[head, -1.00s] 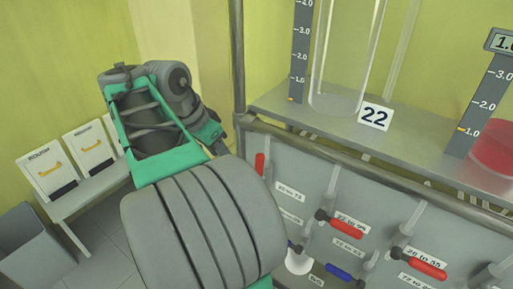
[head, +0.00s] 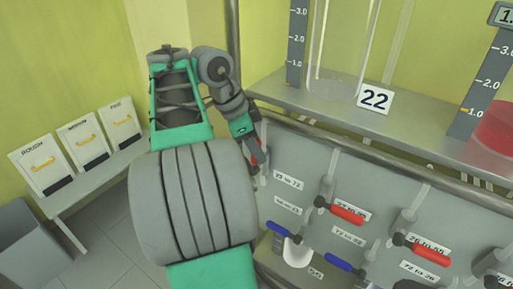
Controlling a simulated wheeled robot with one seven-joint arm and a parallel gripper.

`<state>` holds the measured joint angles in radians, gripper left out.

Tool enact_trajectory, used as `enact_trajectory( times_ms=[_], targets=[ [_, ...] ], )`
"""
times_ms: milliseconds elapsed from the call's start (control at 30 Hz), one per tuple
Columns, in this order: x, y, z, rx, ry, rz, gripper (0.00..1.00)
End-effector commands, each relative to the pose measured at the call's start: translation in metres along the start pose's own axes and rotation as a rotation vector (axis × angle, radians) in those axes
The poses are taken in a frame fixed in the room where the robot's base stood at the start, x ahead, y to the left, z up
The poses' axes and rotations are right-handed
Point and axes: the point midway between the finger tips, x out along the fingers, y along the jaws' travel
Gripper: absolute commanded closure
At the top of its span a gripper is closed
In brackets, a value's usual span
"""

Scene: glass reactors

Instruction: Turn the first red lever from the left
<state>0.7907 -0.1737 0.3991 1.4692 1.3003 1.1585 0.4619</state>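The first red lever from the left (head: 254,159) shows as a small red piece at the left end of the grey panel. It is mostly hidden by the end of my arm. My gripper (head: 260,160) is at this lever, with dark finger parts beside the red. I cannot tell whether it touches the lever or how far its fingers are apart. A second red lever (head: 347,214) and a third red lever (head: 427,254) lie further right on the panel, each tilted down to the right.
Blue levers (head: 283,231) sit lower on the panel, above a white scoop-like outlet (head: 297,252). A metal shelf (head: 420,135) above holds a glass cylinder (head: 335,60) and a "22" sign (head: 375,98). A bench with white boxes (head: 83,142) stands at left.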

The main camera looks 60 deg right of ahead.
Motion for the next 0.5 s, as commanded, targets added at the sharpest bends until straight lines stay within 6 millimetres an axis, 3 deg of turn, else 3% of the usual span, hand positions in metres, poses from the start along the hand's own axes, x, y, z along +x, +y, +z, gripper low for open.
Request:
enact_trajectory(
  times_ms=[500],
  targets=[
    [-0.0003, -0.0001, 0.0004, -0.001, 0.000, 0.000, 0.98]
  ],
)
